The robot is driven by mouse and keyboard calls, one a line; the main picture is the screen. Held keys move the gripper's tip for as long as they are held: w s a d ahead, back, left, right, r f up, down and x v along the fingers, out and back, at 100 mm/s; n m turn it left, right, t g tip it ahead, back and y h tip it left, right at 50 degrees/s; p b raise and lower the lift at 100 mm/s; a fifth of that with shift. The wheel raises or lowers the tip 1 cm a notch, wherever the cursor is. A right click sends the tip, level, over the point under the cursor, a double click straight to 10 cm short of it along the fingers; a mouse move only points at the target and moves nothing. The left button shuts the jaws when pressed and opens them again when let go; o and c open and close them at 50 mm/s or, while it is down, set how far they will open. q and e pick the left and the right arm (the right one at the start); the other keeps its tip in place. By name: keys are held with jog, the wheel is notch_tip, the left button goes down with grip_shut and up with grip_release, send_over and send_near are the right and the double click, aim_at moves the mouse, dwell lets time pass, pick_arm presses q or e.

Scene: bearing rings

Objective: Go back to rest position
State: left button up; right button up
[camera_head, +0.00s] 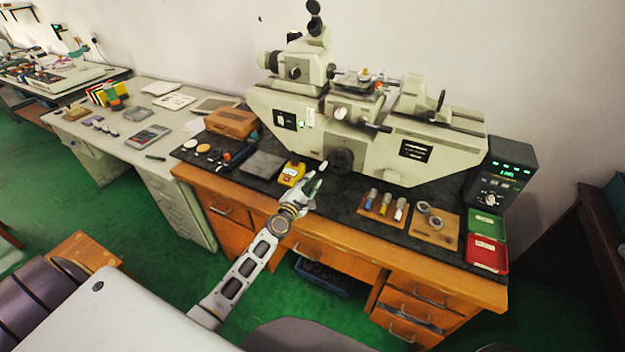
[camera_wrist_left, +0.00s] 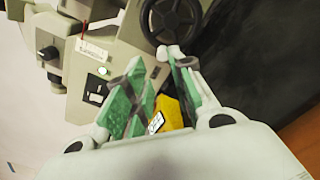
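My left gripper (camera_head: 318,176) is over the black mat at the front of the bench, beside a yellow block (camera_head: 291,173) and below the large grey measuring machine (camera_head: 385,137). In the left wrist view its two green-padded fingers (camera_wrist_left: 160,62) stand apart, with nothing held between them. The yellow block (camera_wrist_left: 170,113) shows behind the fingers, partly hidden. Two bearing rings (camera_head: 435,222) sit on a wooden board (camera_head: 448,239) to the right. My right gripper is not in view.
A green tray (camera_head: 486,224) and a red tray (camera_head: 487,253) are at the right end, near a black control box (camera_head: 500,172). The machine's handwheel (camera_wrist_left: 172,20) is close to my fingertips.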

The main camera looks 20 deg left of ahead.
pick_arm(q)
jog(key=shift+s, duration=0.25)
dwell(0.4)
